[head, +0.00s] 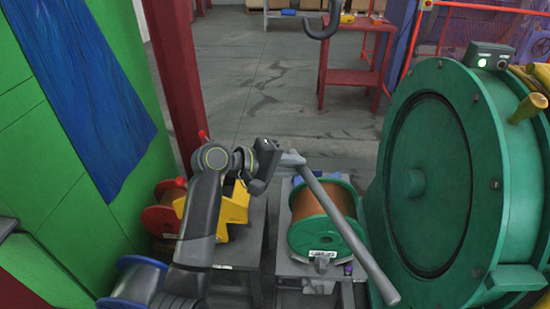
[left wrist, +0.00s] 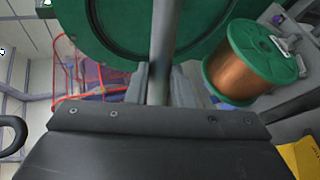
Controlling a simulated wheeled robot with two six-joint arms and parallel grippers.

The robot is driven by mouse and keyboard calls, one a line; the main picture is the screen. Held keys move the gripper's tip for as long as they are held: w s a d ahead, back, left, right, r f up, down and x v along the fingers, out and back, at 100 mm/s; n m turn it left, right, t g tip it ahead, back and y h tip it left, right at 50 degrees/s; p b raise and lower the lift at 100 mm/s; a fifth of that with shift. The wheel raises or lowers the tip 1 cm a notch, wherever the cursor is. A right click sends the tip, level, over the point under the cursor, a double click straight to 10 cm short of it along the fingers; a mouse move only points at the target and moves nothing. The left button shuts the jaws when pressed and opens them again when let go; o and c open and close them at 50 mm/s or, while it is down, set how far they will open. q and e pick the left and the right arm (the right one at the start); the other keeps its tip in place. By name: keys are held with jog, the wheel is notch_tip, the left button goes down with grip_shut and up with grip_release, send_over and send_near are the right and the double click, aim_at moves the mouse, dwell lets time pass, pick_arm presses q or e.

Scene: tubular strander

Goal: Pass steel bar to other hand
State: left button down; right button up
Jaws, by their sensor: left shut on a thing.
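My left gripper (head: 268,163) is in the middle of the head view, above the tables. It is shut on the grey steel bar (head: 350,237), near the bar's upper end. The bar slants down to the right, in front of a copper-wound spool, toward the green machine. In the left wrist view the bar (left wrist: 164,40) runs upward from my left gripper (left wrist: 158,95), whose jaws are partly hidden by the dark housing. My right gripper is not in view.
A large green round machine (head: 428,180) fills the right side. The green-flanged copper spool (head: 322,215) sits on a grey table, with a yellow object (head: 233,203) to its left. A dark hook (head: 322,25) hangs at the top. Open floor (head: 255,95) lies behind.

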pick_arm(q)
jog(key=shift+d+f, duration=0.1)
jog(key=shift+d, duration=0.3)
jog(key=shift+s+f, duration=0.1)
jog(key=shift+s, duration=0.1)
jog(key=s+a+m+g, duration=0.9)
jog(key=s+a+g, duration=0.1)
jog(key=s, duration=0.4)
jog(key=shift+s+a+g, duration=0.2)
jog(key=shift+s+g, duration=0.1)
jog(key=s+a+f+n+t+y, duration=0.1)
jog(key=s+a+f+n+t, duration=0.1)
jog(key=a+n+t, duration=0.9)
jog(key=s+a+t, duration=0.1)
jog(key=a+t, duration=0.1)
jog(key=a, duration=0.1)
jog(key=shift+a+n+t+y, duration=0.3)
jog(key=shift+n, duration=0.1)
